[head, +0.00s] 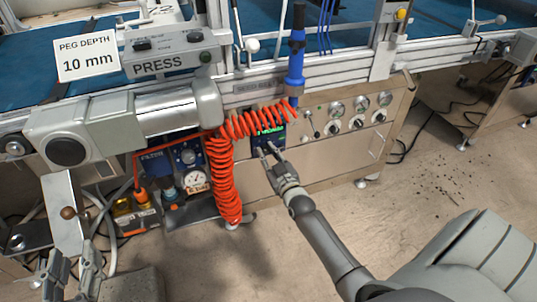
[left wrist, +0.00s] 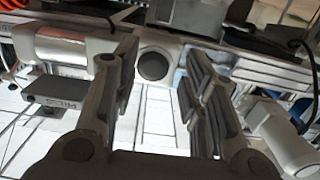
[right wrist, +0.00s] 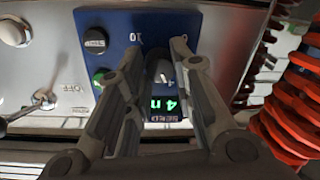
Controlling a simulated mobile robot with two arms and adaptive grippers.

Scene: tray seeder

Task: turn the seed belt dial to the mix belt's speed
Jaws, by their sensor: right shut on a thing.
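The seed belt control box (head: 257,143) is a small dark blue panel with a green lit display, under the seed belt name plate (head: 258,87). My right gripper (head: 268,151) is at its front. In the right wrist view the blue panel (right wrist: 138,35) appears upside down, and my right gripper (right wrist: 160,75) is shut on the dark dial (right wrist: 164,70), whose white mark shows between the fingers. The green display (right wrist: 163,105) seems to show a 4 and another character. My left gripper (head: 68,275) is at the lower left, open and empty, also in the left wrist view (left wrist: 155,75).
Coiled orange hose (head: 222,170) hangs just left of the control box. A blue cylinder (head: 296,60) stands above it. Gauges and knobs (head: 347,112) are on the panel to the right. A sign (head: 87,58) reads "PEG DEPTH 10 mm". Floor at right is mostly open.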

